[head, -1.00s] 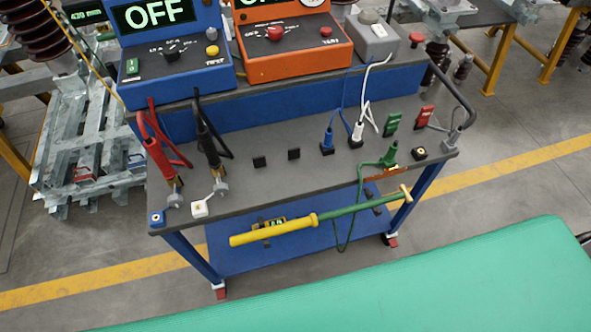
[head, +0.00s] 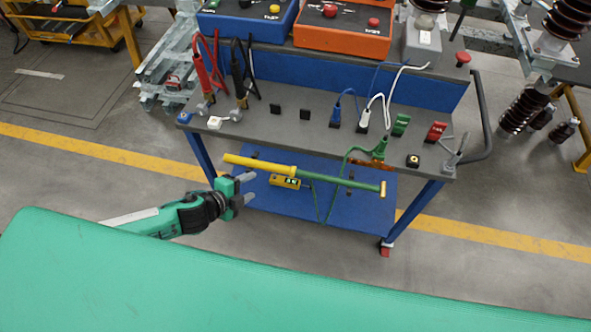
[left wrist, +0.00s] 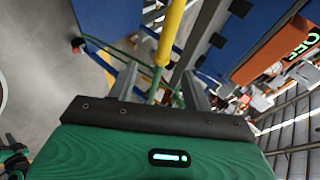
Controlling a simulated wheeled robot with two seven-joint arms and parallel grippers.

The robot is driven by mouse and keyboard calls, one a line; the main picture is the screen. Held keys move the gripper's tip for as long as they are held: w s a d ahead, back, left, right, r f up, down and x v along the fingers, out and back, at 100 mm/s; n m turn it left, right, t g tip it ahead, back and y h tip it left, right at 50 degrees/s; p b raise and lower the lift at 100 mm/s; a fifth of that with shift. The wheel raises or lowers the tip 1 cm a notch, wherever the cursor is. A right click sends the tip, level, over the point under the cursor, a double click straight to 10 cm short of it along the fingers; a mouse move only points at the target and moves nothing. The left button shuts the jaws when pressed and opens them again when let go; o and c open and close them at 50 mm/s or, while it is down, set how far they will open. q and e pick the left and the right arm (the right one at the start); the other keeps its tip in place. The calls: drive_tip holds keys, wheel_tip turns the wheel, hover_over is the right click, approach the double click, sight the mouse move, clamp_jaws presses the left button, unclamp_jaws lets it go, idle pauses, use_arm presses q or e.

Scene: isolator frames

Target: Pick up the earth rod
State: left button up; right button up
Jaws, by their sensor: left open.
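The earth rod has a yellow handle half (head: 258,164) and a green half (head: 340,181) with a brass-coloured end piece. It lies level along the front of the blue cart, above the lower shelf. A green cable runs from it up to a green clamp on the cart top. My left gripper (head: 251,188) is open and empty, just below and in front of the yellow part in the head view. In the left wrist view, the rod (left wrist: 170,35) shows beyond and between the spread fingers (left wrist: 160,74), apparently not gripped. My right gripper is not in view.
The cart's grey top (head: 290,130) carries red, black, blue and white leads. Blue and orange test boxes (head: 340,35) stand at its back. A green surface (head: 200,280) fills the foreground.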

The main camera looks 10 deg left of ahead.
use_arm(q)
drive_tip(key=p, duration=0.1)
approach(279, 171)
drive_tip(key=f+x, duration=0.1)
drive_tip(key=x, duration=0.3)
drive_tip(key=shift+w+a, duration=0.1)
drive_tip(key=shift+w, duration=0.05)
drive_tip(key=shift+w+d+p, duration=0.3)
drive_tip(key=shift+w+p, duration=0.1)
drive_tip(key=p+x, duration=0.1)
drive_tip(key=x, duration=0.2)
drive_tip(key=shift+w+d, duration=0.15)
drive_tip(key=shift+w, duration=0.05)
drive_tip(key=shift+w+d+f, duration=0.2)
drive_tip(key=shift+w+f, duration=0.05)
drive_tip(key=shift+w, duration=0.15)
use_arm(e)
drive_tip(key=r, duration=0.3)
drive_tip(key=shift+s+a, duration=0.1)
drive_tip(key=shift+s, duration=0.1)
use_arm(q)
drive_tip(key=shift+c, duration=0.2)
